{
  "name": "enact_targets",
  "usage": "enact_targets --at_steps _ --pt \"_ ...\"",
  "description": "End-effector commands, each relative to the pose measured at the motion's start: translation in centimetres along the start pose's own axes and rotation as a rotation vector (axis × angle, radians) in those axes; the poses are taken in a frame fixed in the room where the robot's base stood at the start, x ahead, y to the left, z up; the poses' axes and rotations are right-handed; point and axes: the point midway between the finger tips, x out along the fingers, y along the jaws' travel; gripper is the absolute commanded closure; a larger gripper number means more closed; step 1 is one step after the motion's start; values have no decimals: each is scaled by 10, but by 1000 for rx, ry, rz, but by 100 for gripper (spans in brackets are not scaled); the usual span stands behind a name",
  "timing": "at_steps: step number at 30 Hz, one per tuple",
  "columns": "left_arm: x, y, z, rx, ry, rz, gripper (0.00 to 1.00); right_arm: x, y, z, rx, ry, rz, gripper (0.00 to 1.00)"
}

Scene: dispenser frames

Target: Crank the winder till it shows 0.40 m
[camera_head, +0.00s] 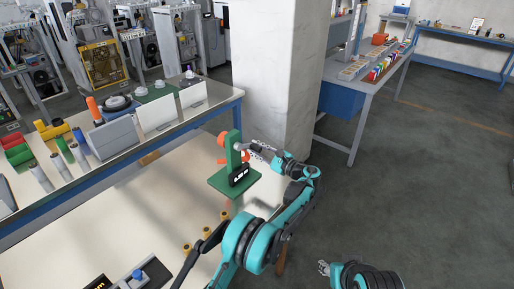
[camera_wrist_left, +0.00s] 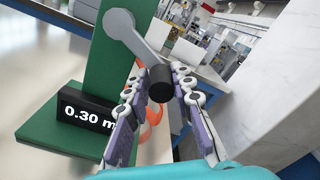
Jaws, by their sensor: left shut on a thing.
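The green winder (camera_head: 233,160) stands upright on its square base at the right end of the pale bench. Its small black display reads 0.30 m in the left wrist view (camera_wrist_left: 88,115). A grey crank arm (camera_wrist_left: 137,38) runs from the post to a black handle (camera_wrist_left: 160,84). My left gripper (camera_head: 257,152) is at the winder's right side, its fingers shut on the black handle; it also shows in the left wrist view (camera_wrist_left: 160,92). Orange spool parts (camera_wrist_left: 151,118) show partly behind the fingers. My right gripper (camera_head: 324,268) shows small near the bottom, its jaws unclear.
A white pillar (camera_head: 272,80) stands close behind the winder. A raised shelf (camera_head: 130,135) with coloured rolls and white panels runs along the left. Several yellow pieces (camera_head: 205,232) and another device with a blue knob (camera_head: 137,274) are at the front. Open floor lies right.

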Motion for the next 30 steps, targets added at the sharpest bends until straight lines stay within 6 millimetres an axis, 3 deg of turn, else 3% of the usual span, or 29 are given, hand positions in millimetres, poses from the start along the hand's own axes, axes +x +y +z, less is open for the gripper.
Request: enact_targets --at_steps 10,27,28,30 --pt "2 7 -1 145 -3 -3 100 3 0 2 0 0 0 60" --pt "2 8 -1 171 -2 -4 100 3 0 2 0 0 0 60" --pt "2 8 -1 171 -2 -4 69 3 0 2 0 0 0 60" --pt "2 8 -1 170 -1 -3 57 3 0 2 0 0 0 60"
